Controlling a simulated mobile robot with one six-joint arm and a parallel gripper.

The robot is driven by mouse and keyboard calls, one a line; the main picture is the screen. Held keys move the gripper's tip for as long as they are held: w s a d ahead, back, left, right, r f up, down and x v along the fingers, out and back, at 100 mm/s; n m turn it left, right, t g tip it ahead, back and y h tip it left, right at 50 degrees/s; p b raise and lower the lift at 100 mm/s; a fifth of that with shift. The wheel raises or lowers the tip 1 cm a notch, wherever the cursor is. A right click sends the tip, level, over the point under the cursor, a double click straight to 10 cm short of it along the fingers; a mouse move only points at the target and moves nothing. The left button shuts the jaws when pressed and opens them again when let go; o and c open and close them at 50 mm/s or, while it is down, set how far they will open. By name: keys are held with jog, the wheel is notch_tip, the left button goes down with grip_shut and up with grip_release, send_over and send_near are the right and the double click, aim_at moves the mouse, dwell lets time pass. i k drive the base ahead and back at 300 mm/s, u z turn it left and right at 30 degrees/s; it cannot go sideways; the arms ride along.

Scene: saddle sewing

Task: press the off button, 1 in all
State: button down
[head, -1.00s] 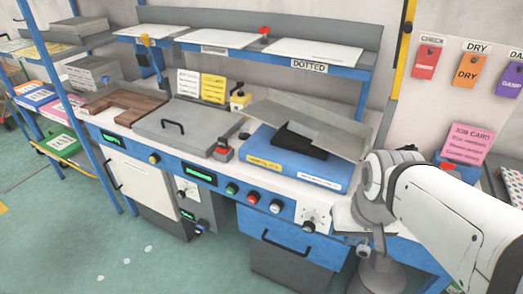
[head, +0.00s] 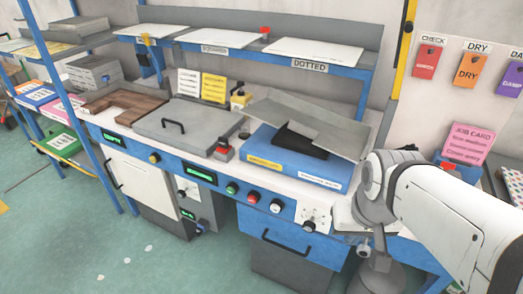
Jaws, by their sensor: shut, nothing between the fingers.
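A row of controls runs along the blue front panel of the bench. It has a green button (head: 231,188), a red button (head: 253,197) and a pale button (head: 276,205). No "off" lettering can be read, so I cannot tell for sure which is the off button. A red-topped switch (head: 223,150) also stands on the bench top. My white and grey arm fills the lower right, to the right of the panel. My gripper's fingers do not show.
A dial (head: 312,218) sits right of the buttons and a yellow knob (head: 154,157) to their left. A blue box (head: 290,165) with grey sheets lies above the buttons. A drawer handle (head: 285,243) juts out below. The floor in front is clear.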

aim_at(251, 198)
jog(key=z, duration=0.9)
jog(key=k, duration=1.5)
jog(key=u, duration=0.25)
jog(key=i, duration=1)
jog(key=u, duration=0.05)
